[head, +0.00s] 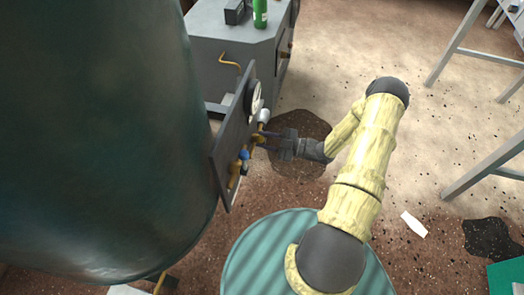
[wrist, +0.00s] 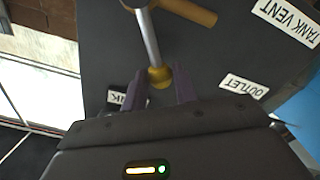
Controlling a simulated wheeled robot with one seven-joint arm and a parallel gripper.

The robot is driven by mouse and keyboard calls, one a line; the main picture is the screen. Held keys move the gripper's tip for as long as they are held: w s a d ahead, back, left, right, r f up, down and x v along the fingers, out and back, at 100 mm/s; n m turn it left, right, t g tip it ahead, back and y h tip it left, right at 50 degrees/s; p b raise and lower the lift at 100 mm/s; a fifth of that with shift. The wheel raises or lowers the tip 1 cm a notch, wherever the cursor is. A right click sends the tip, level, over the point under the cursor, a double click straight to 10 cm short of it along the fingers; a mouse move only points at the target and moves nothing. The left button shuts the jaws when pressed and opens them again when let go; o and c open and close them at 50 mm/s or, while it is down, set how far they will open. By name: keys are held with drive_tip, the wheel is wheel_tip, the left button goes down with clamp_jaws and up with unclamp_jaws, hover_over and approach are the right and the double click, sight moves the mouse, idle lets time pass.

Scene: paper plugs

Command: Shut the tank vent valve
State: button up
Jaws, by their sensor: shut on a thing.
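The dark valve panel (head: 229,150) stands beside the big dark green tank (head: 95,130). My gripper (head: 268,136) is at the panel's right face. In the wrist view its purple fingers (wrist: 160,86) are either side of a brass knob (wrist: 160,77) at the end of a silver stem (wrist: 147,35), shut on it. A tan handle (wrist: 190,10) is above. I cannot tell which valve the knob belongs to.
A round gauge (head: 256,95) and a blue knob (head: 243,155) are on the panel near my gripper. A grey cabinet (head: 235,50) with a green bottle (head: 260,13) stands behind. A ribbed green drum top (head: 250,255) is below my arm.

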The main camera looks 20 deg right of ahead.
drive_tip(key=shift+w+d+r+m, duration=0.1)
drive_tip(key=shift+w+r+m, duration=0.15)
drive_tip(key=shift+m, duration=0.15)
drive_tip(key=shift+w+d+r+m+p, duration=0.15)
drive_tip(key=shift+w+d+m+p, duration=0.25)
drive_tip(key=shift+m, duration=0.35)
drive_tip(key=shift+w+d+r+m+p, duration=0.15)
drive_tip(key=shift+w+m+p, duration=0.3)
drive_tip(key=shift+m, duration=0.3)
drive_tip(key=shift+w, duration=0.1)
drive_tip(key=shift+w+d+r+b, duration=0.15)
drive_tip(key=shift+w+d+b, duration=0.3)
drive_tip(key=shift+w, duration=0.35)
drive_tip(key=o, duration=0.8)
drive_tip(key=shift+c, duration=0.2)
